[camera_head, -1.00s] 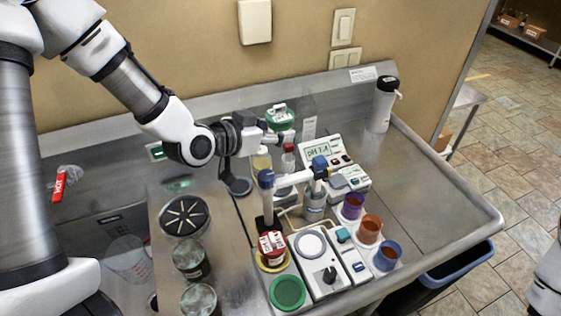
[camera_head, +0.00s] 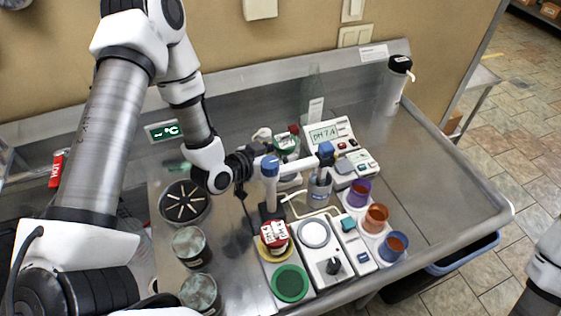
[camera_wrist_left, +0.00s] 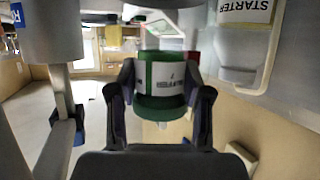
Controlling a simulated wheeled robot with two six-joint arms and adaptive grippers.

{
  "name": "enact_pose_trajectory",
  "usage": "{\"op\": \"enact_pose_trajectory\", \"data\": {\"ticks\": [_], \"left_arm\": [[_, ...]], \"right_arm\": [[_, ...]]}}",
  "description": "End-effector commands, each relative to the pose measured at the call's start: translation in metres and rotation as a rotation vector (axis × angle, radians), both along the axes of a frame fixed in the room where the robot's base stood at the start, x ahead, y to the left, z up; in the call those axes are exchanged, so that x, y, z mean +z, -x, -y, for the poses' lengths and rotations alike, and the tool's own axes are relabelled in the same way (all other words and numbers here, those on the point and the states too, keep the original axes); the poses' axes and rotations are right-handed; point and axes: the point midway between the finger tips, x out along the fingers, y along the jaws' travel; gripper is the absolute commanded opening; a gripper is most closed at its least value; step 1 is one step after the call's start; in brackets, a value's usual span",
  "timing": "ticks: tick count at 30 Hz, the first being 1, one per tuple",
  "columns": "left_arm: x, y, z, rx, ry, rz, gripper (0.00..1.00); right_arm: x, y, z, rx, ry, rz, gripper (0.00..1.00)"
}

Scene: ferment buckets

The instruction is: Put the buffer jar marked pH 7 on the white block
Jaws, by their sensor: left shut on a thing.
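A green jar with a white label (camera_wrist_left: 165,78) sits between the two fingers of my left gripper (camera_wrist_left: 160,98) in the left wrist view. The label print is upside down and I cannot read it as pH 7. In the head view the green jar (camera_head: 287,143) is partly hidden, and my left gripper (camera_head: 268,150) is shut on it behind the stand's white arm. A pale, whitish thing (camera_head: 289,182) shows just below it; I cannot tell whether it is the white block or whether the jar touches it. My right gripper is out of view.
The pH meter (camera_head: 326,134) reads about 7.4, right of the jar. The blue-capped stand (camera_head: 269,185) and its arm are close in front. Several coloured cups (camera_head: 376,217) stand at right, a red-and-white jar (camera_head: 273,235) in front. The right counter is clear.

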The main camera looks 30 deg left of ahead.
Motion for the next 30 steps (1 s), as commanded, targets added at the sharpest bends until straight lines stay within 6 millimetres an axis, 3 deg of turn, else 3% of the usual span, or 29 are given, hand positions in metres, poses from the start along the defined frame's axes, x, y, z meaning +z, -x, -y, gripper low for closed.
{"op": "enact_pose_trajectory", "data": {"ticks": [8, 18, 19, 20, 30], "left_arm": [[-0.042, 0.000, 0.000, -0.001, -0.001, -0.001, 0.00], [-0.048, 0.000, 0.000, 0.000, 0.000, 0.001, 0.00], [-0.048, 0.000, 0.000, 0.000, 0.000, 0.000, 0.53], [-0.047, 0.000, 0.000, 0.000, 0.000, 0.000, 0.60], [-0.043, 0.000, 0.000, 0.000, 0.000, 0.001, 0.60]], "right_arm": [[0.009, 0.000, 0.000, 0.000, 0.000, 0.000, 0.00], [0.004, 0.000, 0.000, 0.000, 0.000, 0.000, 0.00], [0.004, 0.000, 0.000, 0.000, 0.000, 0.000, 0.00], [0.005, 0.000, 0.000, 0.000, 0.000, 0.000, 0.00], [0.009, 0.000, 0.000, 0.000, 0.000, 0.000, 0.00]]}}
